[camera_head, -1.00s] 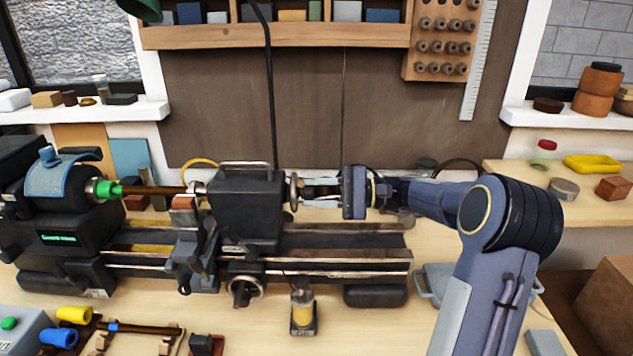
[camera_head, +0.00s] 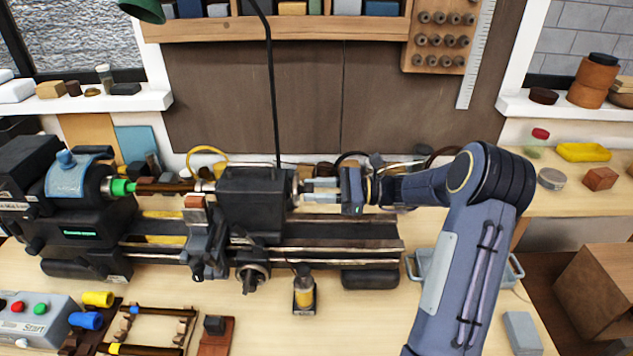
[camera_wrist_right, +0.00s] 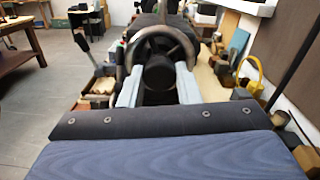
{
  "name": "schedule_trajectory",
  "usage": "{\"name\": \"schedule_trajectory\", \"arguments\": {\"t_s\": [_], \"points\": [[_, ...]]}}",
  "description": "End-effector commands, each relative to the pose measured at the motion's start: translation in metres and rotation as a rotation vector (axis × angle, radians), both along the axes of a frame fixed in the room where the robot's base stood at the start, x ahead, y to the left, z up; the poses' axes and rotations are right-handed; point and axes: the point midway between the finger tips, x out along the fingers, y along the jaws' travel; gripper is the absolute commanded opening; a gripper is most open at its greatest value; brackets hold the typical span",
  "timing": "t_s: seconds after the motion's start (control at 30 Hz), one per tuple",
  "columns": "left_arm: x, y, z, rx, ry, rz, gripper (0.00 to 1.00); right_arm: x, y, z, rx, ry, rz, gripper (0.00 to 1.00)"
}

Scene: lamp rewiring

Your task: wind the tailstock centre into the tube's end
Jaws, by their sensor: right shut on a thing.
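The brown tube (camera_head: 165,187) lies level in the lathe, its left end in the green-ringed chuck (camera_head: 121,187). The dark tailstock (camera_head: 252,205) stands to its right, with the metal tailstock centre (camera_head: 205,186) pointing at the tube's right end. Centre and tube end look very close; I cannot tell whether they touch. My right gripper (camera_head: 312,190) is shut on the tailstock handwheel (camera_head: 295,188), coming from the right. In the right wrist view, the handwheel rim (camera_wrist_right: 166,32) shows between and beyond the pale fingers (camera_wrist_right: 158,82). My left gripper is out of view.
A small oil bottle (camera_head: 303,289) stands in front of the lathe bed. A control box (camera_head: 40,318) and a wooden rack (camera_head: 155,322) are at the front left. A grey tray (camera_head: 425,270) sits behind my right forearm. A yellow cable loop (camera_head: 207,152) is behind the tailstock.

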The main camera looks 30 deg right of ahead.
Motion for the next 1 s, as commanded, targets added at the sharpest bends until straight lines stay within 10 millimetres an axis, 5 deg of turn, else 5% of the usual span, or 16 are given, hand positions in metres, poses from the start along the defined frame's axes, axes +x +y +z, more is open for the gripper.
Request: {"name": "schedule_trajectory", "arguments": {"t_s": [0.87, 0.9, 1.0], "points": [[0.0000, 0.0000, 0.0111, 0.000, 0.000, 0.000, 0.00, -0.0005, -0.0002, -0.0018, 0.077, 0.132, 0.000, 0.07], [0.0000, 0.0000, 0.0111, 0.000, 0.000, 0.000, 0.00, -0.0006, -0.0001, -0.0018, 0.077, 0.132, 0.000, 0.35], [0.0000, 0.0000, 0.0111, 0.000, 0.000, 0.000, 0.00, -0.0005, -0.0001, -0.0016, 0.077, 0.131, 0.000, 0.48]]}}
